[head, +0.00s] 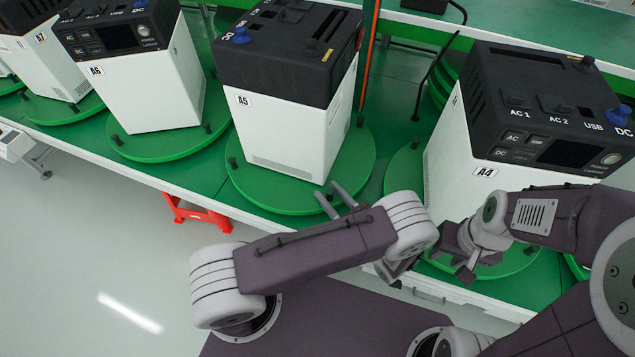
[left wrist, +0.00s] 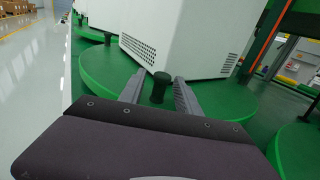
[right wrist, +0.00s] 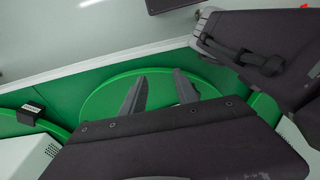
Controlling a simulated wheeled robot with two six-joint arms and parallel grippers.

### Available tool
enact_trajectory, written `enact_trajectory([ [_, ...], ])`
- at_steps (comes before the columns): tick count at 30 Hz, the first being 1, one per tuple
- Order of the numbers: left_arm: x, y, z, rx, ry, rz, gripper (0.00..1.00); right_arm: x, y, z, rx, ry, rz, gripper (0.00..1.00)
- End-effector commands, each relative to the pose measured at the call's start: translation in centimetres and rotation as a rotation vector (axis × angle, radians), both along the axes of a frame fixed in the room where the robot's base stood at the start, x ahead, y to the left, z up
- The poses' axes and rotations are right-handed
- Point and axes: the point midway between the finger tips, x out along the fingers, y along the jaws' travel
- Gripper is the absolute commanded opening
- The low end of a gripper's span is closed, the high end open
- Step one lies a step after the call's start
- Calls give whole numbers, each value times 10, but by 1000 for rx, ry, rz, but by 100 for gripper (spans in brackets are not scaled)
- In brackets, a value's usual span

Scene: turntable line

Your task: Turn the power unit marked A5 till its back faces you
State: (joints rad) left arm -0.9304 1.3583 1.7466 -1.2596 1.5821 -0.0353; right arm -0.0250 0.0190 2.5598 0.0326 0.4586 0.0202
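Power unit A5 (head: 282,130) is a white box with a black top, standing on a green turntable (head: 352,170) with dark pegs near its rim. The face towards me bears the A5 label and a low vent, with no screen on it. My left gripper (head: 335,197) is at the turntable's near edge. In the left wrist view its open fingers (left wrist: 158,92) stand either side of a dark peg (left wrist: 160,86); I cannot tell whether they touch it. My right gripper (head: 455,258) is open and empty by A4's turntable; its fingers (right wrist: 160,92) show over a green disc (right wrist: 208,90).
Unit A4 (head: 450,150) stands to the right, its screen facing me. Unit A6 (head: 150,90) stands to the left, and another unit (head: 45,60) beyond it. An orange post (head: 370,55) and a dark hooked rod (head: 428,80) rise between A5 and A4. Open floor lies left of my arm.

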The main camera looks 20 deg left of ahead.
Motion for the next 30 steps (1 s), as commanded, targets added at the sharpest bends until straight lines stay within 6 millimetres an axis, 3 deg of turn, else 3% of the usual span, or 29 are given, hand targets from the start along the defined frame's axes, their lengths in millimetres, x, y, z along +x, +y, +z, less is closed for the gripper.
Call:
enact_trajectory([
  [8,1,0,0,0,0,-3,37,0,0,0,0,1,0,36],
  [12,1,0,0,0,0,-2,0,0,0,0,0,0,0,36],
  [30,1,1,-1,-1,1,-1,0,0,0,0,0,0,0,36],
])
